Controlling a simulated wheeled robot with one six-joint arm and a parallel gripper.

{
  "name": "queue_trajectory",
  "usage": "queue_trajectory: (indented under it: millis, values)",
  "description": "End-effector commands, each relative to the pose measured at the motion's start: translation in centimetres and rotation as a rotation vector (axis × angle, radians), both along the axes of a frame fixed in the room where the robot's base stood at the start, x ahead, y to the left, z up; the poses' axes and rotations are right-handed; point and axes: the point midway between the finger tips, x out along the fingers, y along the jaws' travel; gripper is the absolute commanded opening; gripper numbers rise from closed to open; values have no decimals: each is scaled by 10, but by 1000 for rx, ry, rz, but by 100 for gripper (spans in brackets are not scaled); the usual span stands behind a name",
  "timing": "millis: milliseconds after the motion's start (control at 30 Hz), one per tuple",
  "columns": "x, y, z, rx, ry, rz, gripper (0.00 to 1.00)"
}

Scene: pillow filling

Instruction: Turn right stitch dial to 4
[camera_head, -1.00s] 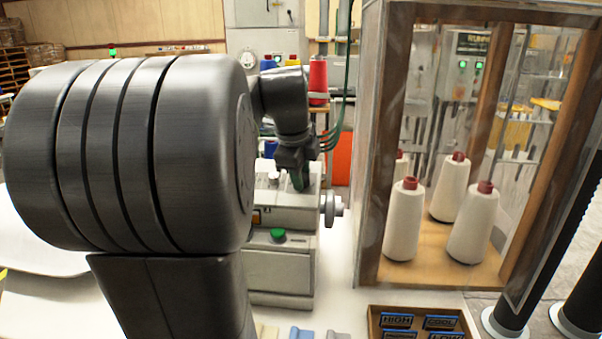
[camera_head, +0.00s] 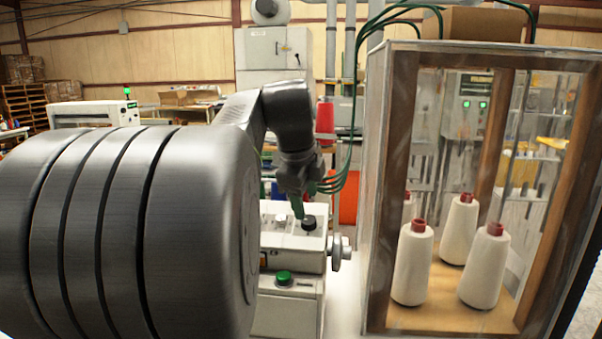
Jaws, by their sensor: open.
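The white machine (camera_head: 290,252) stands in the middle of the view, partly hidden behind my large grey arm link. A dark round dial (camera_head: 309,223) sits on the right of its top. A smaller, paler knob (camera_head: 281,219) shows to its left. Numbers on the dials are too small to read. My gripper (camera_head: 299,208) points down with green fingertips just up and left of the dark dial. It looks apart from the dial and holds nothing I can see. It is open.
A green button (camera_head: 284,278) is on the machine's front and a handwheel (camera_head: 341,251) on its right side. A wood-framed glass cabinet (camera_head: 378,200) with white thread cones (camera_head: 412,265) stands close on the right. Green cables (camera_head: 352,140) hang behind my gripper.

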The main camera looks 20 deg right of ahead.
Motion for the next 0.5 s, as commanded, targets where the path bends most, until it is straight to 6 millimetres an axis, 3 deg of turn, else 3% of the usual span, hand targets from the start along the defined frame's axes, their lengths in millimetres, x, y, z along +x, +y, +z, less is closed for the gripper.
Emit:
queue_trajectory:
  millis: [200, 500]
  values:
    - [-14, 11, 46, -1, -3, 1, 54]
    - [-23, 18, 73, 0, 0, 0, 54]
